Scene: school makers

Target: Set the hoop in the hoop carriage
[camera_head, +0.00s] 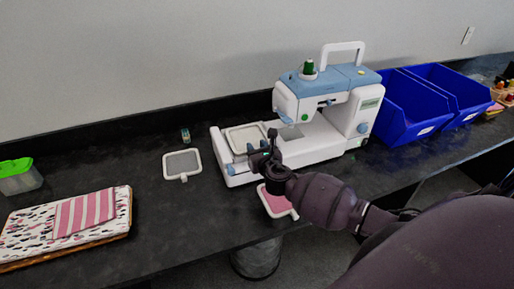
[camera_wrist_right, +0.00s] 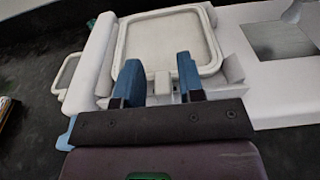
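A pale square hoop (camera_head: 247,138) lies on the left part of the white and blue embroidery machine (camera_head: 315,100), on its hoop carriage. The hoop (camera_wrist_right: 122,40) looks flat in the right wrist view, with its short tab (camera_wrist_right: 162,83) toward my gripper. I cannot tell if it is fully seated. My right gripper (camera_head: 260,147) is at the hoop's near edge. Its two blue fingers (camera_wrist_right: 160,75) stand apart on either side of the tab, with gaps showing. My left gripper is not in view.
A grey-mesh hoop (camera_head: 182,163) lies left of the machine, near a small spool (camera_head: 185,135). A pink hoop (camera_head: 275,203) lies in front. Blue bins (camera_head: 415,115) stand right; folded cloth (camera_head: 40,225) and a green-lidded box (camera_head: 18,178) are left.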

